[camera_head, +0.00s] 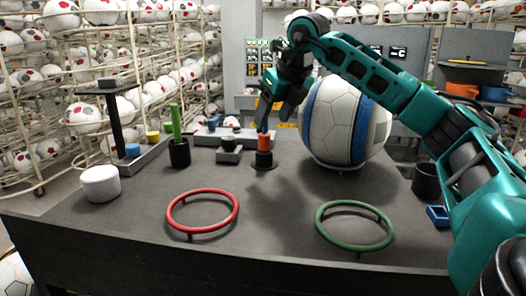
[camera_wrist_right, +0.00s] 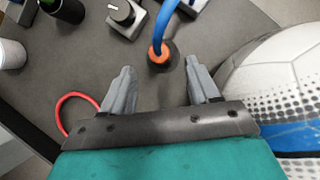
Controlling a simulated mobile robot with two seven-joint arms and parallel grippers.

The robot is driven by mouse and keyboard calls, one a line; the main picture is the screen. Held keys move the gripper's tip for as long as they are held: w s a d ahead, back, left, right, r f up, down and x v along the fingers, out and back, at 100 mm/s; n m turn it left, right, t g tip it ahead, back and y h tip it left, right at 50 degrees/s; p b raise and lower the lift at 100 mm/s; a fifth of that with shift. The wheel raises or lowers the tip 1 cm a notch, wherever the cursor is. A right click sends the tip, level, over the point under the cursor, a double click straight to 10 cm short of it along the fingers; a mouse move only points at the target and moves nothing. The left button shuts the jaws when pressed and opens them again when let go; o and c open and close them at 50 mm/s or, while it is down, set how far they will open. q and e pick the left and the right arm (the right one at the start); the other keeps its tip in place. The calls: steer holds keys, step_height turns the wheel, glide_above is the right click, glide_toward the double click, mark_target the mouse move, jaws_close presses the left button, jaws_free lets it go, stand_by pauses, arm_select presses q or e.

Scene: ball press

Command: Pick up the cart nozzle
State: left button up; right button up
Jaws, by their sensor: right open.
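The cart nozzle (camera_head: 264,143) looks like an orange body with a blue upper part, standing upright in a dark round base on the table. In the right wrist view the nozzle (camera_wrist_right: 158,52) shows as an orange ring with a blue piece running up from it. My right gripper (camera_head: 270,104) hangs above it in the head view, close to its blue top. In the right wrist view the right gripper (camera_wrist_right: 160,74) is open and empty, its fingers apart, with the nozzle just beyond the gap between the tips. My left gripper is not in view.
A large white and blue ball (camera_head: 340,122) stands right of the nozzle, behind my right arm. A red ring (camera_head: 203,191) and a green ring (camera_head: 355,204) stand in front. A black cup (camera_head: 180,155) with a green item and a white tub (camera_head: 100,184) are left.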

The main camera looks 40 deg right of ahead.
mark_target(265, 134)
steer(key=x, duration=0.7)
steer(key=shift+a+f, duration=0.1)
steer(key=shift+f, duration=0.05)
steer(key=shift+c, duration=0.4)
jaws_close()
